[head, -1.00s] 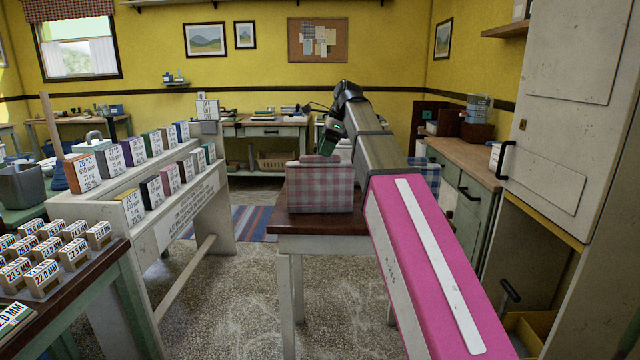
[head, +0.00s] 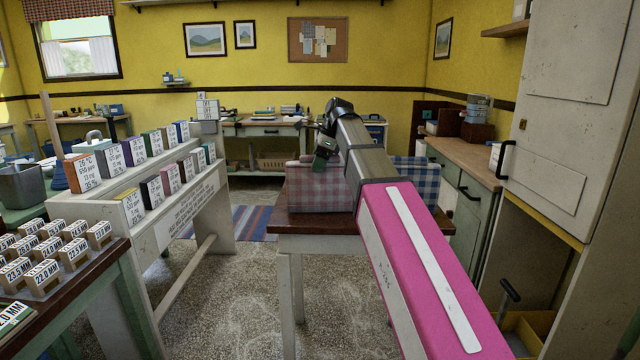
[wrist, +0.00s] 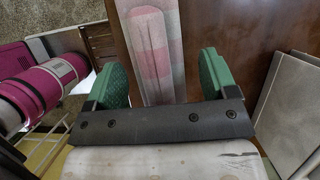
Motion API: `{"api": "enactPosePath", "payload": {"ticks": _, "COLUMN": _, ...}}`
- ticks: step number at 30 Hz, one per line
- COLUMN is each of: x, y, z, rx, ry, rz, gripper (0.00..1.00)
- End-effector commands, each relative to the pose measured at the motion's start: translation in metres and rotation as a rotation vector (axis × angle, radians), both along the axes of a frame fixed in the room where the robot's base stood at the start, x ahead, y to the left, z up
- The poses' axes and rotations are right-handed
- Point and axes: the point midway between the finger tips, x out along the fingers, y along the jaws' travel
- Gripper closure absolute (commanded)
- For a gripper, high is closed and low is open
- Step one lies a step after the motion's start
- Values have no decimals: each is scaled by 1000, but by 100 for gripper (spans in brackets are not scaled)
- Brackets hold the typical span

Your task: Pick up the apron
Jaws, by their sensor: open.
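A pink-and-white checked cloth block (head: 318,188), apparently a folded apron, stands on a small dark-topped table (head: 315,222). A blue-and-white checked one (head: 418,178) stands to its right, partly behind my arm. I cannot tell which is the apron meant. My gripper (head: 324,152) is over the upper right part of the pink one in the head view. In the wrist view my gripper (wrist: 162,82) is open with green pads well apart. The pink cloth (wrist: 152,45) shows as a narrow upright strip beyond and between them, with nothing visibly gripped.
A white rack (head: 195,205) with several labelled boxes stands at left, beside a table of small numbered blocks (head: 62,255). A wooden counter (head: 470,155) and a tall white cabinet (head: 565,120) line the right. Speckled floor (head: 235,300) is open between rack and small table.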

Motion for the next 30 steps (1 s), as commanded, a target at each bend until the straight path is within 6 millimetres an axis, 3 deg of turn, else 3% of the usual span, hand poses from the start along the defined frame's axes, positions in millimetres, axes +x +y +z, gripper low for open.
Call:
{"api": "enactPosePath", "payload": {"ticks": 4, "x": 0, "y": 0, "z": -2, "rx": 0, "ry": 0, "rz": 0, "gripper": 21}}
{"api": "enactPosePath", "payload": {"ticks": 5, "x": 0, "y": 0, "z": -2, "rx": 0, "ry": 0, "rz": 0, "gripper": 28}}
{"api": "enactPosePath", "payload": {"ticks": 11, "x": 0, "y": 0, "z": -2, "rx": 0, "ry": 0, "rz": 0, "gripper": 93}}
{"api": "enactPosePath", "payload": {"ticks": 12, "x": 0, "y": 0, "z": -2, "rx": 0, "ry": 0, "rz": 0, "gripper": 97}}
{"api": "enactPosePath", "payload": {"ticks": 23, "x": 1, "y": 0, "z": 4, "rx": 1, "ry": -1, "rz": 0, "gripper": 97}}
{"api": "enactPosePath", "payload": {"ticks": 30, "x": 2, "y": 0, "z": 37, "rx": 1, "ry": -3, "rz": 1, "gripper": 97}}
